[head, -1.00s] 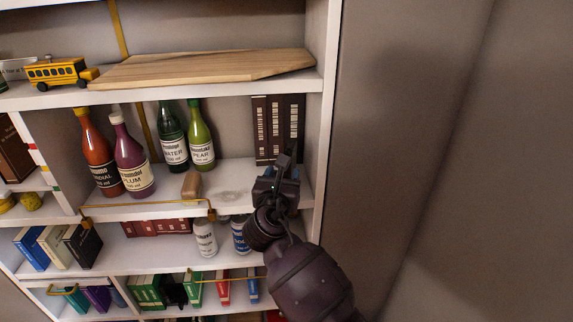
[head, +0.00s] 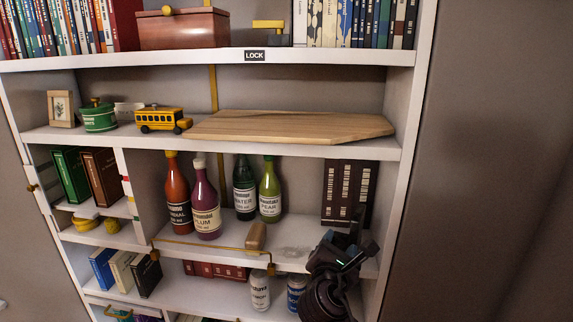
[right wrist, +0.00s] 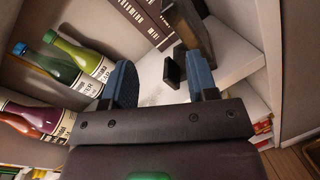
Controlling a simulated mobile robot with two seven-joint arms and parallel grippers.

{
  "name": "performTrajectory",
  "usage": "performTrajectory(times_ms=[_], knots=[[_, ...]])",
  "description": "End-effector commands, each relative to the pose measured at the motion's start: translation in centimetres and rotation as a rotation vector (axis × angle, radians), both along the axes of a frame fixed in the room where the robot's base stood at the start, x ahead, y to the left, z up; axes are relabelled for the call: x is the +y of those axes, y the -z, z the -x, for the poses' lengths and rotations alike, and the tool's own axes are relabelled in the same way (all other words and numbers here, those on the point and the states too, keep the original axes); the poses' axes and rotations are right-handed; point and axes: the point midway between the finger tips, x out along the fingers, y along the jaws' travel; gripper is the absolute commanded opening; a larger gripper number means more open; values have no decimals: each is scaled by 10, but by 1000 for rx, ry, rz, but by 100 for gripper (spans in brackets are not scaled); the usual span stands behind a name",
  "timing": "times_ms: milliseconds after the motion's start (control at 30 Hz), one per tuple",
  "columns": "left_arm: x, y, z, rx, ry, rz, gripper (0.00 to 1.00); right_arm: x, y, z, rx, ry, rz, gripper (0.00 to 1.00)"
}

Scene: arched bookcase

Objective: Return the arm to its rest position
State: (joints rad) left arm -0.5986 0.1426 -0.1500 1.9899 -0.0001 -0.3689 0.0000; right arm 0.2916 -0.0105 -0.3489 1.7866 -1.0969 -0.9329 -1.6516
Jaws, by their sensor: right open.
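My right gripper (head: 345,240) is open, in front of the right end of the bottle shelf, just below and before several dark binders (head: 348,192). In the right wrist view its two blue-padded fingers (right wrist: 163,82) stand apart with nothing gripped. A small black block-like piece (right wrist: 175,68) shows beyond the gap; I cannot tell what it is. My right arm comes up from the bottom right in the head view. My left gripper and arm are not in view.
Orange, purple, dark green and light green bottles (head: 205,205) stand left of the gripper. A small brown object (head: 256,236) lies near the shelf's front edge. Two cans (head: 260,291) stand below. A wooden board (head: 290,126) lies above. Bare wall (head: 480,180) is at the right.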

Motion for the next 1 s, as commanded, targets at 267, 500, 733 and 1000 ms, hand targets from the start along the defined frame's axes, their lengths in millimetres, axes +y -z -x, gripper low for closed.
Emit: performTrajectory(times_ms=[267,500,733,1000], knots=[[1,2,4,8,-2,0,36,18,1,-5,-155,-173,-674,53],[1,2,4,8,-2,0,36,9,37,14,-190,-221,-1330,53],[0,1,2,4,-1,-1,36,-24,101,65,-197,-100,-2002,53],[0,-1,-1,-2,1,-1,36,-81,180,159,-245,190,-2455,53]])
